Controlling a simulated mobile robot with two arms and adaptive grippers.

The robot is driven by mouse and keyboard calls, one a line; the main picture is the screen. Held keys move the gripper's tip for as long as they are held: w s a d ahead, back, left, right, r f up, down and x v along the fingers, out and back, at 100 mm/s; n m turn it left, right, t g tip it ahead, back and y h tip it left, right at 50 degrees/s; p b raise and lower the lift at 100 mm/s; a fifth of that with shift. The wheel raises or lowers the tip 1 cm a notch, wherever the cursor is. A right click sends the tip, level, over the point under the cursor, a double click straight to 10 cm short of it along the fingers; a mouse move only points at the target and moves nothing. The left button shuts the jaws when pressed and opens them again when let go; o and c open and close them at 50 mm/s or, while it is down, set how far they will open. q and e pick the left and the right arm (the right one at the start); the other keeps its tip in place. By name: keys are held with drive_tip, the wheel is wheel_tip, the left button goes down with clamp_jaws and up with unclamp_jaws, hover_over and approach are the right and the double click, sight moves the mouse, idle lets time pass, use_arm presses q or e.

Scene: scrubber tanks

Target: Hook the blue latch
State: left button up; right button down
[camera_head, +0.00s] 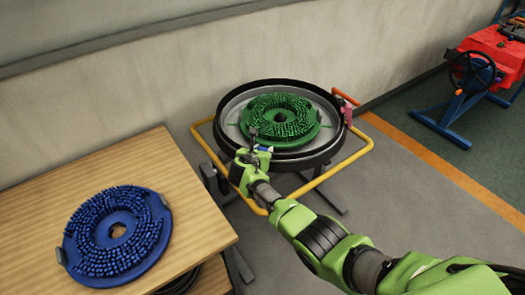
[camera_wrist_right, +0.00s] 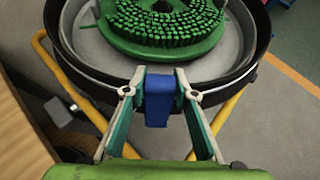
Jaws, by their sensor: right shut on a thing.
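The blue latch (camera_wrist_right: 158,105) shows in the right wrist view, at the near rim of a round black tank (camera_wrist_right: 80,72). My right gripper (camera_wrist_right: 159,94) is shut on it, with one fingertip at each side. In the head view my right gripper (camera_head: 252,150) is at the near left rim of the tank (camera_head: 325,155), and the latch is hidden there. Whether the latch is hooked cannot be told. My left gripper is not in view.
A green bristle brush disc (camera_head: 290,122) lies in the tank. A yellow tube frame (camera_head: 345,163) surrounds the tank, with a red and pink clamp (camera_head: 346,108) at its right. A blue brush disc (camera_head: 88,255) lies on a wooden table (camera_head: 165,185) at the left.

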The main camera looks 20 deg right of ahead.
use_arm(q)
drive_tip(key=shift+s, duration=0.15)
use_arm(e)
drive_tip(key=shift+w+d+r, duration=0.2)
drive_tip(key=shift+w+r, duration=0.15)
drive_tip(key=shift+r, duration=0.2)
drive_tip(key=c, duration=1.8)
unclamp_jaws()
drive_tip(key=shift+c, duration=0.2)
drive_tip(key=shift+o, duration=1)
drive_tip(key=shift+d+f, duration=0.1)
drive_tip(key=shift+f, duration=0.25)
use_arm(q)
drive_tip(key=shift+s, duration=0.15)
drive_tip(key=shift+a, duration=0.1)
use_arm(e)
drive_tip(key=shift+s, duration=0.15)
drive_tip(key=shift+s+a+r, duration=0.35)
drive_tip(key=shift+s+a, duration=0.2)
drive_tip(key=v, duration=1)
drive_tip(key=shift+s+d+r, duration=0.1)
